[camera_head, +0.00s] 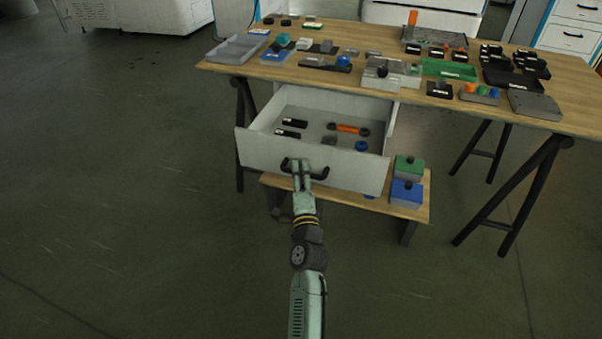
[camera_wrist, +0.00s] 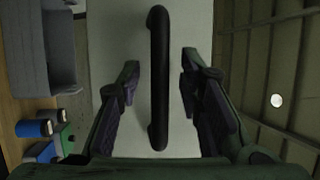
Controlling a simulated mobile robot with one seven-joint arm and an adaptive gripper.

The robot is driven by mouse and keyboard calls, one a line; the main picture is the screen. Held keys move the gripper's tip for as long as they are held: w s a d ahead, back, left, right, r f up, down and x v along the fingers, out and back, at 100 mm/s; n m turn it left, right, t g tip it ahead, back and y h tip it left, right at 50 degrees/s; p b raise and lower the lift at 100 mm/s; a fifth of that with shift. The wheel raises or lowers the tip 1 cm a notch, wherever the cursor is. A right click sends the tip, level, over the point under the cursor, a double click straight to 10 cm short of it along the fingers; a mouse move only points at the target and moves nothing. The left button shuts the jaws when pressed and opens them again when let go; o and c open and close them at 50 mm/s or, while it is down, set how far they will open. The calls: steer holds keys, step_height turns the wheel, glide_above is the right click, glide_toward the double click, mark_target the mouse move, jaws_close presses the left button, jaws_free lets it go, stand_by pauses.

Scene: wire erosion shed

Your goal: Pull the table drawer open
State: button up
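The table drawer (camera_head: 318,165) is a pale grey box under the left part of the wooden table (camera_head: 575,85). It stands pulled well out, and its inside shows. Its black bar handle (camera_head: 320,171) is on the front panel. In the wrist view the handle (camera_wrist: 158,75) runs upright between the two fingers of my gripper (camera_wrist: 160,92), with a gap on each side. My gripper (camera_head: 301,169) is at the handle in the head view, where its fingers partly cover the handle's middle. The fingers are apart and hold nothing.
The drawer holds black items, an orange-handled tool (camera_head: 348,129) and a blue ring (camera_head: 361,146). Green (camera_head: 408,165) and blue (camera_head: 406,192) boxes stand on a low wooden shelf (camera_head: 385,208) below. The tabletop is crowded with small parts and trays. The floor in front and left is clear.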

steer(key=v, duration=0.7)
steer(key=shift+s, duration=0.15)
